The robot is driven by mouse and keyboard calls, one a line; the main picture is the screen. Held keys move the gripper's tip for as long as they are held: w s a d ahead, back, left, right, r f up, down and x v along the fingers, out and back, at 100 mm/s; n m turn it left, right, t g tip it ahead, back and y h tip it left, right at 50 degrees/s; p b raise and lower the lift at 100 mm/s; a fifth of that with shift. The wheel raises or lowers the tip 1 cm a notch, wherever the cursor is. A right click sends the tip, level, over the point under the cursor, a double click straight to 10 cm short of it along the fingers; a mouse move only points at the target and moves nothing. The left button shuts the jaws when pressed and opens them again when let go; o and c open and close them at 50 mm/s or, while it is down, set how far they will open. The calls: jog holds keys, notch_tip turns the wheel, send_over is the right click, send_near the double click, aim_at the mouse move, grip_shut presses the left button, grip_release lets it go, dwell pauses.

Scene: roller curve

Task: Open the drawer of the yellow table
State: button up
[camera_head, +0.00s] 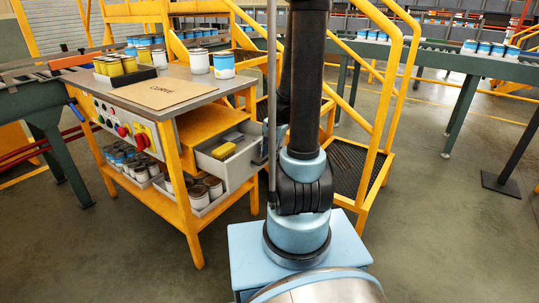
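The yellow table (187,197) stands left of centre, with a grey top. Its grey drawer (209,167) sticks out of the table's right side, below the top, so its inside shows. A yellow item (223,151) and some grey items lie in the drawer. My gripper (261,149) is at the drawer's outer right end, just left of my dark arm. It is small and dark there and partly hidden by the arm. I cannot tell whether its fingers are shut or touch the drawer front.
The tabletop bears a brown "CURVE" board (163,92) and several cans. Bins of cans (207,194) sit on the table's lower shelf. Yellow stairs (353,145) stand close behind and right of my arm. A roller conveyor (460,66) runs at the back right.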

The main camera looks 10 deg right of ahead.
dwell(0.3)
notch_tip(320, 180, up, 12)
jog(key=s+d, duration=0.1)
jog(key=shift+s+d+f, duration=0.2)
jog(key=shift+s+d, duration=0.05)
dwell(0.6)
jog(key=shift+s, duration=0.1)
jog(key=s+f+n, duration=0.2)
jog(key=s+n, duration=0.2)
jog(key=s, duration=0.5)
jog(key=s+a+f+n+h, duration=0.1)
jog(key=s+n, duration=0.4)
jog(key=s, duration=0.5)
jog(key=shift+f+n+t+h, duration=0.3)
jog(key=shift+f, duration=0.15)
jog(key=shift+a, duration=0.1)
